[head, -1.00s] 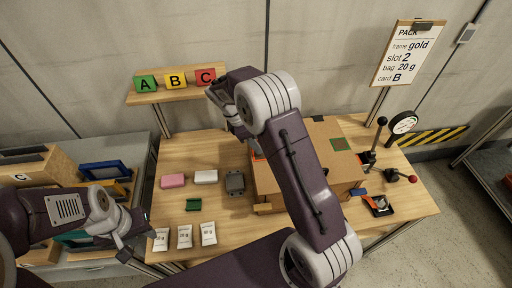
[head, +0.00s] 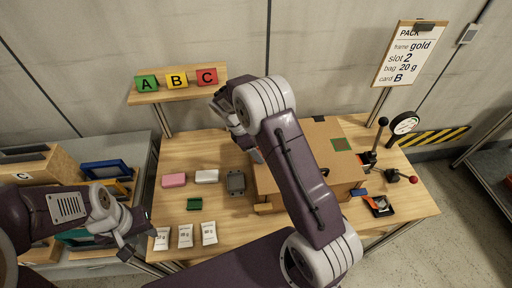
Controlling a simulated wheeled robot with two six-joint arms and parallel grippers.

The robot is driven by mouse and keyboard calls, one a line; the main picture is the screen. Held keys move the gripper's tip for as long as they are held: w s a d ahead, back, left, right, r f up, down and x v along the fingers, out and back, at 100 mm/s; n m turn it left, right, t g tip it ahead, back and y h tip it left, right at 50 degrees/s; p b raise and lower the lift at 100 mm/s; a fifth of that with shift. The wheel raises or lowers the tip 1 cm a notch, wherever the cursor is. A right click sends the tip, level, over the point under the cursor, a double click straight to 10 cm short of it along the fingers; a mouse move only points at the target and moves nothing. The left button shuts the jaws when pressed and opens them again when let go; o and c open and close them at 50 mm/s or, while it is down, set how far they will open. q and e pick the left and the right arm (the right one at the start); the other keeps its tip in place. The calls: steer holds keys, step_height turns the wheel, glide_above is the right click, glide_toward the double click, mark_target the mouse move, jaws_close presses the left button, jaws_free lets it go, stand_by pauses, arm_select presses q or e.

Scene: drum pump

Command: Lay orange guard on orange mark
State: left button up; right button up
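A small orange piece (head: 384,211) lies in or against a dark holder at the right front of the wooden table; I cannot tell whether it is the guard. The orange mark is not clearly in view; my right arm covers part of the cardboard box top (head: 318,135). My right gripper (head: 252,150) points down at the left edge of the box, partly behind its own arm. Its fingers are too hidden to tell whether they hold anything. My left gripper (head: 138,244) is low at the left front, apart from the table objects, its fingers seemingly apart and empty.
Pink (head: 173,180), white (head: 206,176) and grey (head: 236,183) blocks, a green block (head: 194,203) and white bags (head: 185,236) lie left of the box. Levers (head: 379,140) and a gauge (head: 403,123) stand right. A shelf (head: 180,97) holds lettered blocks.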

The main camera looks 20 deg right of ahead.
steer(key=v, duration=1.2)
steer(key=s+f+m+t+y, duration=0.1)
steer(key=s+f+m+y, duration=0.1)
steer(key=s+m, duration=0.5)
steer(key=s+f+m+t+y, duration=0.1)
steer(key=s+f+m, duration=0.3)
steer(key=s+m, duration=0.4)
steer(key=s+y, duration=0.1)
steer(key=s, duration=0.3)
steer(key=shift+s+a+f+y, duration=0.15)
steer(key=shift+f+y, duration=0.15)
